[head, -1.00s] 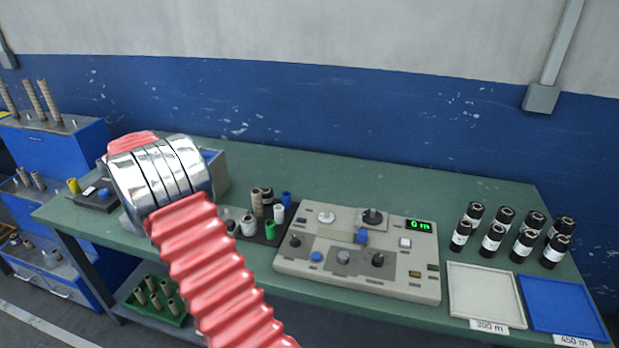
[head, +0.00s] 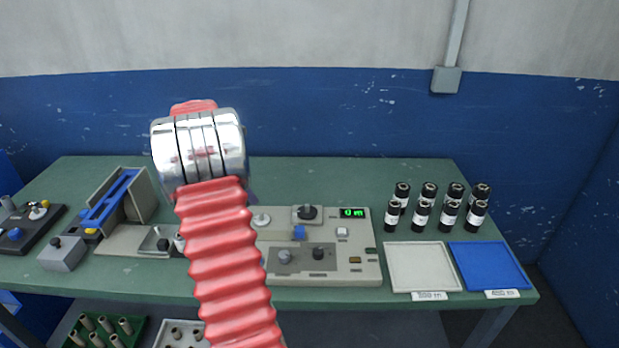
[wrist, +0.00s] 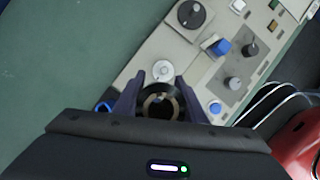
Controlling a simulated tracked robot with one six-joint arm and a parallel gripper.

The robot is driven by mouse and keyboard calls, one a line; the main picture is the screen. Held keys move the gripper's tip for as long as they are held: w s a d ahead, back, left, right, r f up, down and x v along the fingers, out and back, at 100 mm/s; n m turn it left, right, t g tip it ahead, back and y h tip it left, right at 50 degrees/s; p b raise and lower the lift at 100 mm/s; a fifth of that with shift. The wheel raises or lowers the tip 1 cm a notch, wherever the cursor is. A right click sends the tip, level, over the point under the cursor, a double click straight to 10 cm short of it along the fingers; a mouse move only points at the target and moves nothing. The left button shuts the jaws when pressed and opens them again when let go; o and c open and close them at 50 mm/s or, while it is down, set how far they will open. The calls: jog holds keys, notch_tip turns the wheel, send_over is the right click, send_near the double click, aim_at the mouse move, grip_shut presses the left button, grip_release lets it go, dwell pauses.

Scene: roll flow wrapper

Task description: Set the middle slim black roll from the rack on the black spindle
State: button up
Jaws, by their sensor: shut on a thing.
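My gripper (wrist: 160,103) shows in the wrist view, its two dark fingers shut on a slim black roll (wrist: 147,107) with a brown core, seen end-on. The roll is held near the edge of the beige control panel (wrist: 150,80). A black round piece with a centre peg (wrist: 190,14), which looks like the black spindle, stands on the panel farther up; it is also in the head view (head: 306,212). A white round piece (wrist: 162,68) lies just beyond the fingers. In the head view my arm hides the gripper, the held roll and the rack.
Beside the pegs are a blue block (head: 299,232) and dark knobs (head: 318,254). Several black rolls with white labels (head: 422,215) stand at right, behind a white tray (head: 420,268) and a blue tray (head: 490,267). A blue-lined trough (head: 115,198) stands at left. Bare green tabletop lies behind the panel.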

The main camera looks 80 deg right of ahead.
jog(key=s+d+r+n, duration=0.1)
jog(key=s+d, duration=0.2)
jog(key=s, duration=0.3)
jog(key=s+d+r+n, duration=0.1)
jog(key=s+d, duration=0.2)
jog(key=s, duration=0.2)
jog(key=s+d+r+n+t, duration=0.1)
jog(key=s+d, duration=0.1)
jog(key=s, duration=0.4)
jog(key=shift+s+d+h, duration=0.3)
jog(key=shift+d, duration=0.1)
jog(key=shift+f, duration=0.15)
jog(key=shift+f, duration=2.4)
jog(key=shift+d, duration=0.2)
jog(key=shift+f, duration=2.1)
jog(key=o, duration=1.3)
jog(key=shift+c, duration=0.2)
